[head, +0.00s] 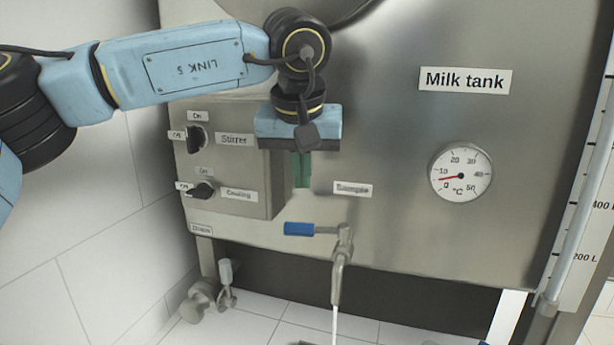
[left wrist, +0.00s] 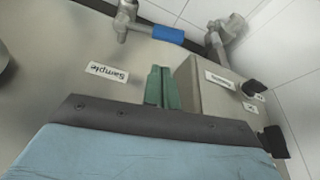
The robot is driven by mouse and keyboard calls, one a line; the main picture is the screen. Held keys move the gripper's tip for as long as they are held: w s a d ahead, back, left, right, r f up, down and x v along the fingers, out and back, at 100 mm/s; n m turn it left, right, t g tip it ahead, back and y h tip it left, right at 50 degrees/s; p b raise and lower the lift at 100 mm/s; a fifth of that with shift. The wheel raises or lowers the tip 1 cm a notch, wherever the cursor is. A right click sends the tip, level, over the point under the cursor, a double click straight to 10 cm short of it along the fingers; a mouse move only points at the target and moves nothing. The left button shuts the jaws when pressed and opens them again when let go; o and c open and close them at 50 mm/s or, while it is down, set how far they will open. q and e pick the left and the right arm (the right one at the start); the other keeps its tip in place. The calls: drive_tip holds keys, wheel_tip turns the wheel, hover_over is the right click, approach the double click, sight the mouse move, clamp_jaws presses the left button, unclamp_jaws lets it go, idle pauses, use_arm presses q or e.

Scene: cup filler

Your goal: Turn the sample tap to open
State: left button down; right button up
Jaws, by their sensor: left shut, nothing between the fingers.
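The sample tap (head: 341,255) sticks out low on the tank front, under the "Sample" label (head: 352,189). Its blue lever handle (head: 299,229) lies level, pointing left. A thin white stream (head: 335,322) runs down from its spout. My left gripper (head: 302,184) is shut and empty, fingers pointing down, above the blue handle and apart from it. In the left wrist view the green fingers (left wrist: 158,88) are together, and the blue handle (left wrist: 169,35) shows beyond them. My right gripper is not in view.
A control box (head: 232,160) with two black knobs stands left of my left gripper. A dial gauge (head: 461,173) and "Milk tank" label (head: 464,80) are to the right. A drain valve (head: 205,299) sits low left. Space around the tap's right side is clear.

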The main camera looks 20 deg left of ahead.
use_arm(q)
hover_over(316, 230)
drive_tip(key=a, duration=0.3)
drive_tip(key=x, duration=0.4)
drive_tip(key=shift+s+d+f, duration=0.3)
drive_tip(key=shift+d+f, duration=0.05)
drive_tip(key=shift+f, duration=0.15)
drive_tip(key=x, duration=0.3)
drive_tip(key=shift+w, duration=0.1)
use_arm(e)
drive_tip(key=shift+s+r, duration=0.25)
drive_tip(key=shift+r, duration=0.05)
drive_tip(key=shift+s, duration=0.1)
